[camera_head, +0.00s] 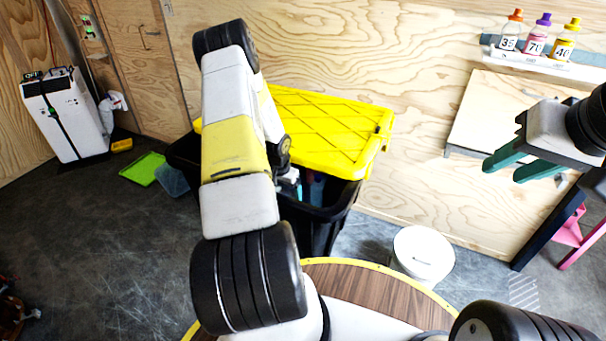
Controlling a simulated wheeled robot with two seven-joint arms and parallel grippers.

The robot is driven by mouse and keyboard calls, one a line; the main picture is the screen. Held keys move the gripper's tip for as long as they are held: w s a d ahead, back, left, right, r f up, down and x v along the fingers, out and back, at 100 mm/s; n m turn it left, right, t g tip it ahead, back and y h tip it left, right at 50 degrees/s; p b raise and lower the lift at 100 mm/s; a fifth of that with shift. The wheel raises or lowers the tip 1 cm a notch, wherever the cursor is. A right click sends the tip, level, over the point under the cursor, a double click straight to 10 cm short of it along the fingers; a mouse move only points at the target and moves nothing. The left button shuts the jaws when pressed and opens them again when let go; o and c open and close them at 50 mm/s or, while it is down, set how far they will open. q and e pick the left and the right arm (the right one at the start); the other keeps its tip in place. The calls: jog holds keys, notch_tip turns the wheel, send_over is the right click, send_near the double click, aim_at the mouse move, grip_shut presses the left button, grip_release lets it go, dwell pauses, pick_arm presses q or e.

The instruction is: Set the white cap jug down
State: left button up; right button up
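I cannot make out a white cap jug in this view. My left arm rises through the middle and folds down behind itself towards an open black bin (318,222). A small pale part at the bin's mouth may be the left gripper, but my arm and the bin hide most of it. Whether it holds anything does not show. My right gripper (523,166), with teal fingers, is at the right, in front of the plywood wall. Its fingers are apart with nothing between them.
A yellow lid (325,125) lies tilted over the bin. A white bucket (423,256) stands beside a round wooden table (375,292). Three numbered bottles stand on a wall shelf (545,66), above a pale wooden surface (500,112). A green tray (142,169) lies on the floor.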

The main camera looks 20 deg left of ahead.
pick_arm(q)
jog(key=shift+f, duration=0.1)
jog(key=o, duration=1.7)
